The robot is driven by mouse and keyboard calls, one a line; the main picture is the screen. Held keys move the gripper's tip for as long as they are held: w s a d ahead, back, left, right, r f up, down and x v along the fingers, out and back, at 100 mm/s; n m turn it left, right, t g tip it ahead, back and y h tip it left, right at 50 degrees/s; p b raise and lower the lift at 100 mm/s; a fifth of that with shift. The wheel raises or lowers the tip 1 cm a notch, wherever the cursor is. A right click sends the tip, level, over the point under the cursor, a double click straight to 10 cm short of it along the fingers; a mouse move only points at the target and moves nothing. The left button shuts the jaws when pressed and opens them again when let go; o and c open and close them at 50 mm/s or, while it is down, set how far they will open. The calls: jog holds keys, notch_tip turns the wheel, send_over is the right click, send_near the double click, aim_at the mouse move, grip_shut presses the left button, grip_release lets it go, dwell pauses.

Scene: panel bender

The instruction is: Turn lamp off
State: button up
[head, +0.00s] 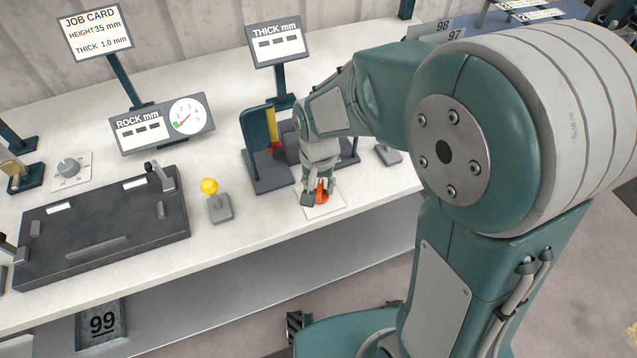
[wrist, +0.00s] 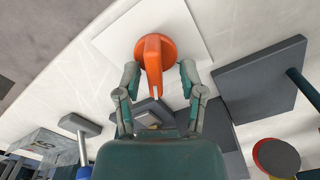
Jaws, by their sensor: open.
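An orange rotary knob (head: 322,189) with a raised handle bar sits on a white square plate (head: 325,209) near the table's front edge. In the wrist view the knob (wrist: 155,55) shows its bar pointing toward my gripper, with a pale mark at the bar's near end. My gripper (wrist: 159,75) is open, with one finger on each side of the bar and a visible gap on both sides. In the head view my gripper (head: 318,186) is over the knob and partly hides it. No lamp can be made out for certain; a yellow ball (head: 209,186) stands on a grey base.
Left of the knob lie a dark slab fixture (head: 105,225) and a grey dial (head: 69,168). Behind it stand a dark blue gauge stand (head: 258,150), the THICK display (head: 278,45) and the ROCK display (head: 162,124). A small grey block (head: 388,154) is to the right.

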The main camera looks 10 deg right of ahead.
grip_shut()
jog(key=shift+d, duration=0.2)
jog(key=shift+a+n, duration=0.1)
jog(key=shift+n, duration=0.2)
jog(key=n, duration=0.5)
jog(key=shift+a, duration=0.15)
jog(key=n, duration=0.6)
jog(key=shift+s+a+r, duration=0.1)
jog(key=shift+a, duration=0.1)
jog(key=shift+n, duration=0.3)
grip_release()
